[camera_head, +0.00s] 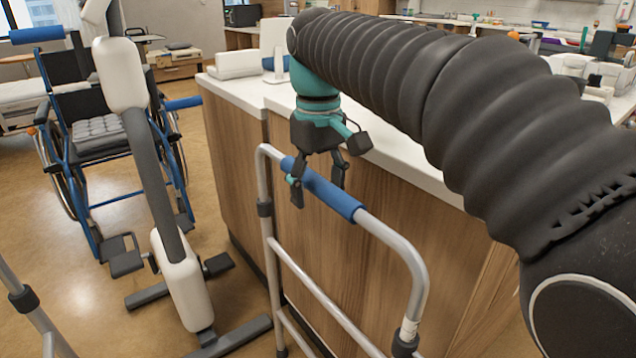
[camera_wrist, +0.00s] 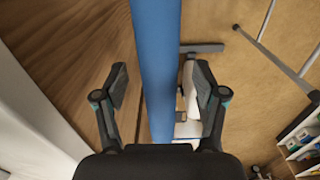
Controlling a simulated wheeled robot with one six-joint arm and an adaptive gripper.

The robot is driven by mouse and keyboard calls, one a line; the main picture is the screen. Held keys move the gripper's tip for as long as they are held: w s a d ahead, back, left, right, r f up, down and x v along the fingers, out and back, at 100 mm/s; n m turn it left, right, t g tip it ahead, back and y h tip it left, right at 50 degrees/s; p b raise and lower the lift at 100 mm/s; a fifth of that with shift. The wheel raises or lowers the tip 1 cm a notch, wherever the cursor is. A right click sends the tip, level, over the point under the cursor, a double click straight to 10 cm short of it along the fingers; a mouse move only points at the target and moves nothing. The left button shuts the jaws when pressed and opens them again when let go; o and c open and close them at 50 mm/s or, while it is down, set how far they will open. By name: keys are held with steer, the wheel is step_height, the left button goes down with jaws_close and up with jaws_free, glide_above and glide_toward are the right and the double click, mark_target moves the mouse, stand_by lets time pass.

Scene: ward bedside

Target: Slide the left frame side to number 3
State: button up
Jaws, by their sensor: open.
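A grey tubular walking frame side (camera_head: 277,225) with a blue grip (camera_head: 335,196) stands in front of the wooden counter. My gripper (camera_head: 318,190) is over the far part of the blue grip, pointing down. In the wrist view the blue grip (camera_wrist: 155,45) runs between the two spread fingers of my gripper (camera_wrist: 160,78), with a gap visible on each side. A pale band (camera_head: 408,330) with small marks sits above a dark collar (camera_head: 405,345) on the near leg; no number is readable. Another grey tube (camera_head: 42,325) with a dark collar shows at the lower left.
The wooden counter (camera_head: 232,160) with a white top stands close behind the frame side. A white and grey pedal machine (camera_head: 185,275) and a blue wheelchair (camera_head: 95,140) stand to the left. Some bare floor (camera_head: 240,300) shows between the machine and the frame side.

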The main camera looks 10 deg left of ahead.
steer(key=c, duration=1.3)
steer(key=shift+r, duration=0.15)
steer(key=shift+r+p, duration=1.25)
steer(key=shift+p, duration=0.15)
steer(key=o, duration=1.3)
steer(key=shift+f, duration=0.1)
